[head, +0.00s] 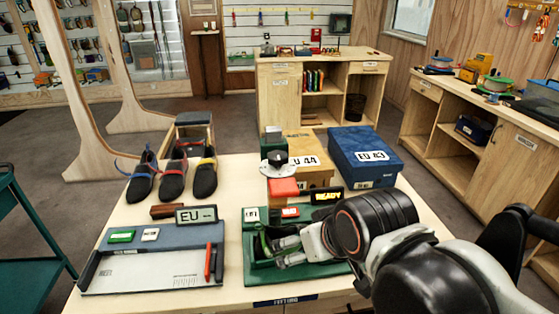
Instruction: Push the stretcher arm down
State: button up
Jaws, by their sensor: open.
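The shoe stretcher stands at the front middle of the table, with a green base (262,273). Above it rise an orange block (284,187), a black knob on a pale disc (274,158) and a grey block on top. I cannot tell which of these parts is the stretcher arm. My gripper (277,248) is open, low over the green base and below the orange block. A curved green part lies at its fingertips; whether they touch is unclear. My wrist and arm hide the right part of the base.
Several dark climbing shoes (172,178) stand on the table (225,170) at the back left. A measuring board (155,272) with pens and an "EU" sign lies left of the stretcher. Behind it are a tan box (299,145) and a blue box (366,145).

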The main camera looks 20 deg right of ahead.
dwell(0.4)
jog(key=shift+r, duration=0.15)
jog(key=c, duration=0.7)
jog(key=shift+r+p, duration=0.35)
jog(key=shift+p, duration=0.2)
jog(key=c, duration=0.4)
notch_tip(320, 180, up, 5)
jog(key=p, duration=0.5)
grip_shut()
notch_tip(320, 180, up, 26)
jog(key=w+n+g+p, duration=0.2)
jog(key=w+p, duration=0.1)
jog(key=p, duration=2.5)
jog(key=w+a+f+n+g, duration=0.1)
jog(key=w+f+n+g, duration=0.3)
jog(key=f, duration=0.8)
jog(key=shift+w+a+f+n+y+p, duration=0.15)
jog(key=shift+w+f+n+y+p, duration=0.2)
jog(key=shift+w+n, duration=0.6)
jog(key=shift+s+f+n, duration=0.1)
jog(key=shift+s+n, duration=0.15)
jog(key=shift+s, duration=0.1)
